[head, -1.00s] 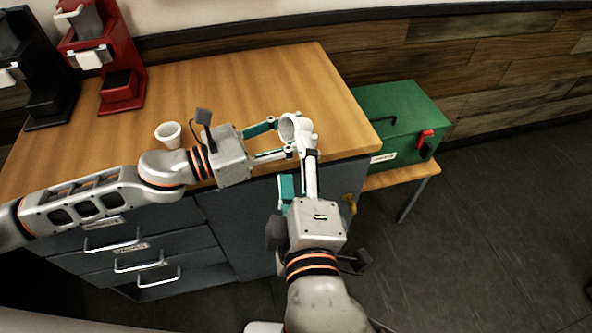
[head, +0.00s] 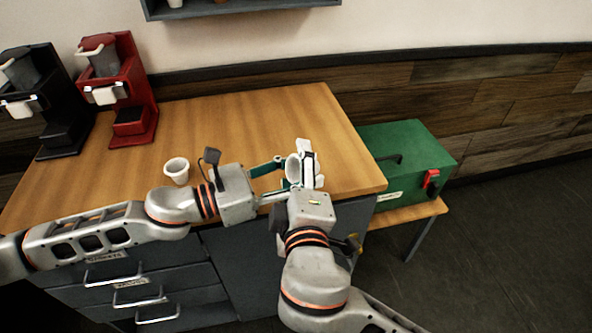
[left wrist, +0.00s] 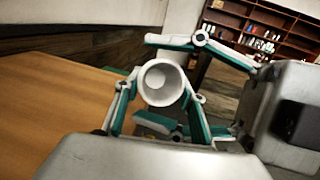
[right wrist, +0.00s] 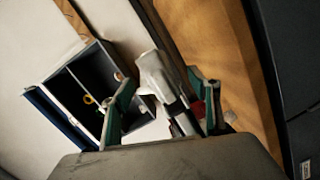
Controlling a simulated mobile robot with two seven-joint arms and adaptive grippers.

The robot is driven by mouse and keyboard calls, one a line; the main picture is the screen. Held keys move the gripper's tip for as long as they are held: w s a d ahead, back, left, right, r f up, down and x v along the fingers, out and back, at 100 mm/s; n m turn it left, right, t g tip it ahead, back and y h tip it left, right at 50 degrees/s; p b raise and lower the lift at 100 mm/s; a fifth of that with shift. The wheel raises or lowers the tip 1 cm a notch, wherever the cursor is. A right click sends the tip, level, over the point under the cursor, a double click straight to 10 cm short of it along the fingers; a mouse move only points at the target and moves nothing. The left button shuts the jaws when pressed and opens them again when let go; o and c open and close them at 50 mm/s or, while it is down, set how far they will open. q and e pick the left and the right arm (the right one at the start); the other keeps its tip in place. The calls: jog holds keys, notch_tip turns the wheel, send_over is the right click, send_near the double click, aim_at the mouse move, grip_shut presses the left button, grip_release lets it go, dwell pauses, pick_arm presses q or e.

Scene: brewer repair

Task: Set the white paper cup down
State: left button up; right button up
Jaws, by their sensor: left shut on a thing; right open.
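A white cup (head: 293,168) is held by my left gripper (head: 283,178) above the right part of the counter. It lies tilted on its side; the left wrist view shows its open mouth (left wrist: 163,82) between the fingers. My right gripper (head: 303,172) is open, with its fingers close beside the held cup and overlapping the left fingers in the head view. In the right wrist view a white form (right wrist: 153,73), probably the cup, lies between the right fingers (right wrist: 162,105); contact cannot be told.
A second white cup (head: 176,171) stands upright on the wooden counter (head: 235,115). A red brewer (head: 125,90) and a black brewer (head: 52,105) stand at the left. A green case (head: 410,165) sits right of the counter. A wall shelf (head: 240,8) hangs above. The counter's back is clear.

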jog(key=c, duration=1.2)
pick_arm(q)
jog(key=o, duration=0.8)
jog(key=shift+v, duration=4.05)
